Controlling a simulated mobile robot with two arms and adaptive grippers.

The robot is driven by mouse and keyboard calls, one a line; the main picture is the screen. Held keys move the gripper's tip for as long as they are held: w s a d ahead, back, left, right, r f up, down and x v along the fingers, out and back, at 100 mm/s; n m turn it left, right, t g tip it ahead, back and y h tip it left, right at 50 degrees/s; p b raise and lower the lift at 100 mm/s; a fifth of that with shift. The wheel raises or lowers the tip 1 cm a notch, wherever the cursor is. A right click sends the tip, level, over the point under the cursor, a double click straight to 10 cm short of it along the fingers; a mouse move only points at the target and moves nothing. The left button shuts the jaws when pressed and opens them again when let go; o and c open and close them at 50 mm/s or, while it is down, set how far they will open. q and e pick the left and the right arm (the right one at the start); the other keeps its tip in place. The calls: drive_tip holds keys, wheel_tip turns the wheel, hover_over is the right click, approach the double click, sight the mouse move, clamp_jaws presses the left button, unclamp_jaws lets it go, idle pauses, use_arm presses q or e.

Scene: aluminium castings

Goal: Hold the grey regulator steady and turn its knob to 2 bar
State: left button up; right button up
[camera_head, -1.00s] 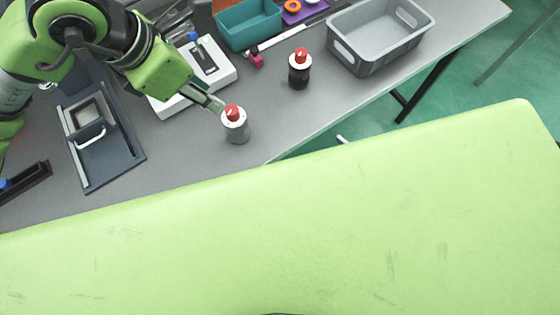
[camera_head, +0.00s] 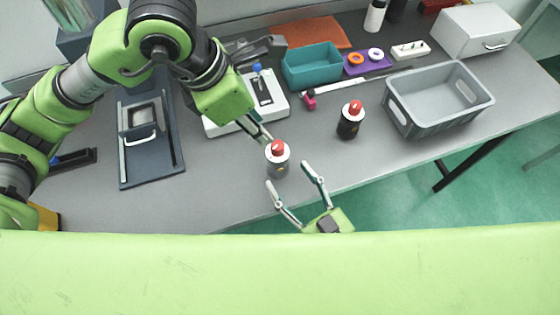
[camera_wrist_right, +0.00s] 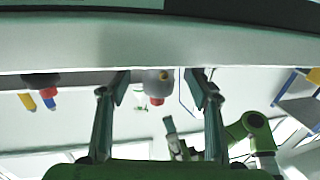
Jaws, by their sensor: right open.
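The grey regulator (camera_head: 278,166) stands upright near the table's front edge, with a white collar and a red knob (camera_head: 278,147) on top. In the right wrist view the regulator (camera_wrist_right: 158,80) appears upside down, between the fingers in the picture. My left gripper (camera_head: 264,137) reaches in from the upper left, its fingers right at the regulator's collar; whether they are shut on it is unclear. My right gripper (camera_head: 288,175) is open at the front edge, its spread fingers pointing at the regulator without holding it. The 2 bar mark cannot be read.
A black regulator (camera_head: 350,124) with a red knob stands to the right. Behind are a white scale-like block (camera_head: 215,126), a teal bin (camera_head: 312,66) and a purple holder (camera_head: 366,64). A grey crate (camera_head: 440,117) is at right, a dark fixture (camera_head: 150,168) at left.

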sight(277, 145)
drive_tip(key=x, duration=0.6)
drive_tip(key=c, duration=1.4)
use_arm(q)
drive_tip(key=shift+o, duration=1.2)
use_arm(e)
drive_tip(key=shift+s, duration=0.1)
drive_tip(key=shift+c, duration=0.2)
use_arm(q)
drive_tip(key=w+d+r+n+g+y, duration=0.1)
drive_tip(key=w+d+r+g+y, duration=0.1)
drive_tip(key=d+r+y, duration=0.15)
wheel_tip(277, 145, down, 12)
drive_tip(key=shift+s+d+f, duration=0.1)
drive_tip(key=shift+f, duration=0.15)
